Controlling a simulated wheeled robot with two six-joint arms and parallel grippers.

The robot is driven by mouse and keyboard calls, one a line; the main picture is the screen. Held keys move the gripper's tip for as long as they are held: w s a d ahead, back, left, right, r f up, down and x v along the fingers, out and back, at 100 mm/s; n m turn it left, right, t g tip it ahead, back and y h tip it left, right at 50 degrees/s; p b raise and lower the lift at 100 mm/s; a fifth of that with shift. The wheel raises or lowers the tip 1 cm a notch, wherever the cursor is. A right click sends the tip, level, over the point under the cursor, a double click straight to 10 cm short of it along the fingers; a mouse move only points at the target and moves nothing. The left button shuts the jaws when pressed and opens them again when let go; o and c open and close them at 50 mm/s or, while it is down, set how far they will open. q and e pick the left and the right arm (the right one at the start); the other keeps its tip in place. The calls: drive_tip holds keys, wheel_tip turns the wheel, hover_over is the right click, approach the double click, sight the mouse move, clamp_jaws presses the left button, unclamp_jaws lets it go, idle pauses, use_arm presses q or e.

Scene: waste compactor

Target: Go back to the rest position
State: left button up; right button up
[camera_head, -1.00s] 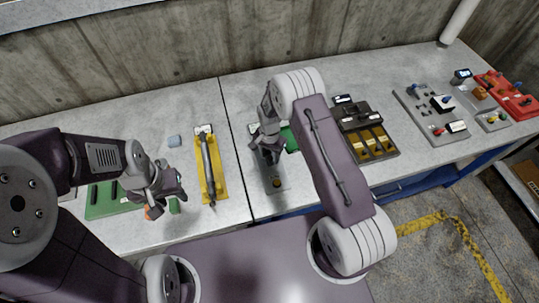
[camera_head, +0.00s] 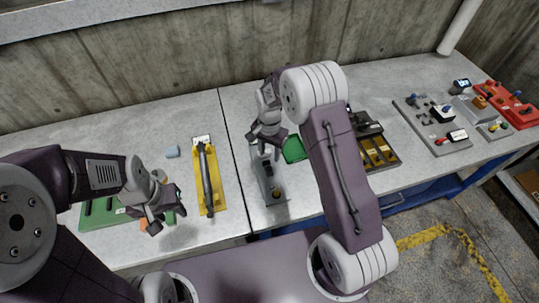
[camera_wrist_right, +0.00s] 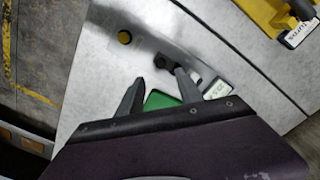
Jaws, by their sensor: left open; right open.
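My right gripper (camera_head: 268,152) is open and empty over the far end of a grey panel (camera_head: 277,196) with a yellow button and a black lever. In the right wrist view its two open fingers (camera_wrist_right: 158,92) point toward the dark lever (camera_wrist_right: 179,58), with the yellow button (camera_wrist_right: 125,37) further off; I cannot tell the height gap. A green piece (camera_head: 294,149) lies right beside it. My left gripper (camera_head: 160,222) is open, low over the left table near the right end of a green board (camera_head: 100,211), partly covering it. An orange thing is partly hidden behind it.
A yellow tray (camera_head: 215,200) with a dark bar lies between the grippers. A black box with yellow compartments (camera_head: 384,152), a grey panel (camera_head: 436,126) and a red panel (camera_head: 510,104) stand to the right.

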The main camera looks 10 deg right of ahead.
wheel_tip(320, 180, up, 5)
drive_tip(key=s+d+t+b, duration=0.2)
drive_tip(key=d+b, duration=0.1)
drive_tip(key=b, duration=0.2)
drive_tip(key=s+d+f+n+b, duration=0.1)
drive_tip(key=s+n, duration=0.7)
drive_tip(key=s, duration=0.8)
drive_tip(key=shift+d+f+g, duration=0.2)
drive_tip(key=shift+f+g, duration=0.2)
drive_tip(key=shift+f, duration=0.5)
drive_tip(key=shift+s, duration=0.3)
